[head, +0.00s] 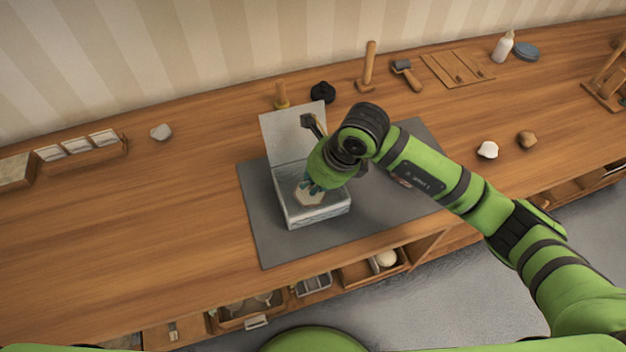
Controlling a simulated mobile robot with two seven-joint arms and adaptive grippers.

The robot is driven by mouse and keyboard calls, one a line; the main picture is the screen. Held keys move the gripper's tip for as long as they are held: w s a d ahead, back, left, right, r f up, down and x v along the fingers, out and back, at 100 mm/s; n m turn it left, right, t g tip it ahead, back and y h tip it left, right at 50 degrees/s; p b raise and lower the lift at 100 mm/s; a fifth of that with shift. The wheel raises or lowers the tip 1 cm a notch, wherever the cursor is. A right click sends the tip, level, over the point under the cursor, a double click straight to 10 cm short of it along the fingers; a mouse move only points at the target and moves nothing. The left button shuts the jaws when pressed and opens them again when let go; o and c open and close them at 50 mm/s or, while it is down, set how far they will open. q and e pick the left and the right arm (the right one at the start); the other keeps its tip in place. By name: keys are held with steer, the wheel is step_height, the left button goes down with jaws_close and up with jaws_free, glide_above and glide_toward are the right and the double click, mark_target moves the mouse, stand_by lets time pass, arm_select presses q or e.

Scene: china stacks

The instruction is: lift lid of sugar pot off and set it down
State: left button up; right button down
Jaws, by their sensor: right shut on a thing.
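I cannot make out a sugar pot or its lid in the head view. A pale grey box (318,216) stands on a dark grey mat (262,241), with its hinged lid (286,136) raised at the back. My right gripper (312,187) points down into the box's opening. It is shut on a small, pale, hexagonal piece (307,195), which shows at the fingertips. Whether the piece touches the box floor is hard to tell. My wrist hides the box's right part and some of the raised lid. My left gripper is not in view.
Behind the mat are a black object (323,92), a wooden-handled tool (369,66) and a hammer (407,74). Stones (488,149) lie at the right. A rack of tiles (90,146) stands at the left. The bench left of the mat is clear.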

steer(key=c, duration=1.2)
jaws_free()
steer(key=shift+r, duration=0.15)
steer(key=v, duration=1.1)
steer(key=shift+d+r, duration=0.2)
steer(key=shift+r, duration=0.15)
